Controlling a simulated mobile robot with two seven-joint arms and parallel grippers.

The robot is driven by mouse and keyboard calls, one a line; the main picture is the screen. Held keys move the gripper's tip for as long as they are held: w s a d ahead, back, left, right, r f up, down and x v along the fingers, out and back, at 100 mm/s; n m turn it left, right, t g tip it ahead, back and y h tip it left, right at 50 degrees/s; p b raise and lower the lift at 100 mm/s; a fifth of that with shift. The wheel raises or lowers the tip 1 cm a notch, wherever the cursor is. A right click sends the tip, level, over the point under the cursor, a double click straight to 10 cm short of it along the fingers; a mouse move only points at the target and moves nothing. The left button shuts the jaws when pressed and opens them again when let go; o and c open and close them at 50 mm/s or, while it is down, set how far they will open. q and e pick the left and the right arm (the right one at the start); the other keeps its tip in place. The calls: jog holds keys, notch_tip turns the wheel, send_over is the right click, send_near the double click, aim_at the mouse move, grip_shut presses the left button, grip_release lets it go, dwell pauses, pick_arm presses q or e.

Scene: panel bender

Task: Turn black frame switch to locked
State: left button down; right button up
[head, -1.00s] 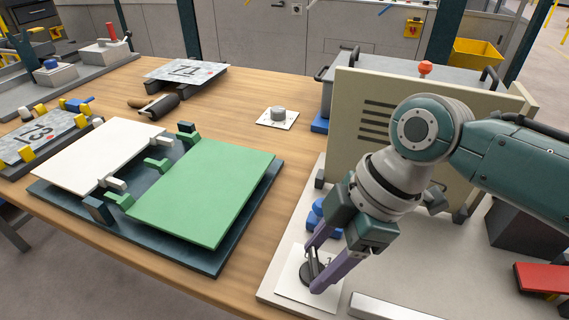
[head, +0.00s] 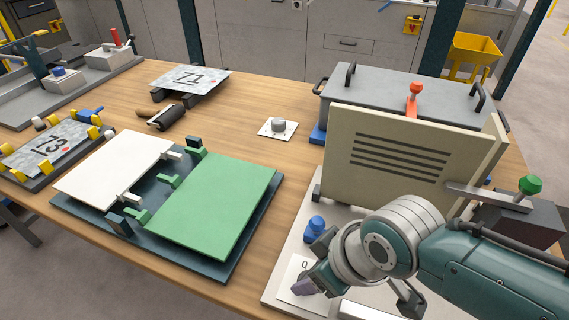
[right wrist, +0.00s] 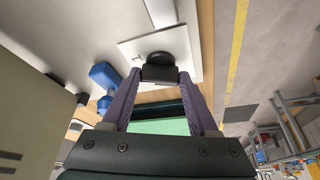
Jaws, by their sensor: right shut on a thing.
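The black frame switch (right wrist: 160,66) is a round dark knob with a raised grip, on a white plate (right wrist: 187,47) in the right wrist view. In the head view its plate (head: 291,284), with a "0" mark, shows at the front edge of the machine base, and the knob is hidden behind my gripper. My right gripper (right wrist: 158,78) is shut on the knob's grip, one purple finger on each side. In the head view it (head: 304,287) is low over the plate. The knob's setting cannot be read. My left gripper is in neither view.
A blue knob (head: 315,226) stands just behind the plate. A beige slotted panel (head: 400,155) rises behind my right arm. A green-topped lever (head: 530,186) is at the right. A green sheet (head: 215,205) lies to the left. A grey dial (head: 278,126) sits farther back.

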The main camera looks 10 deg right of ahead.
jog(key=shift+m, duration=0.5)
jog(key=shift+p, duration=0.3)
jog(key=shift+h, duration=0.3)
jog(key=o, duration=1.4)
jog(key=p+v, duration=0.4)
jog(key=v, duration=0.6)
jog(key=shift+p, duration=0.4)
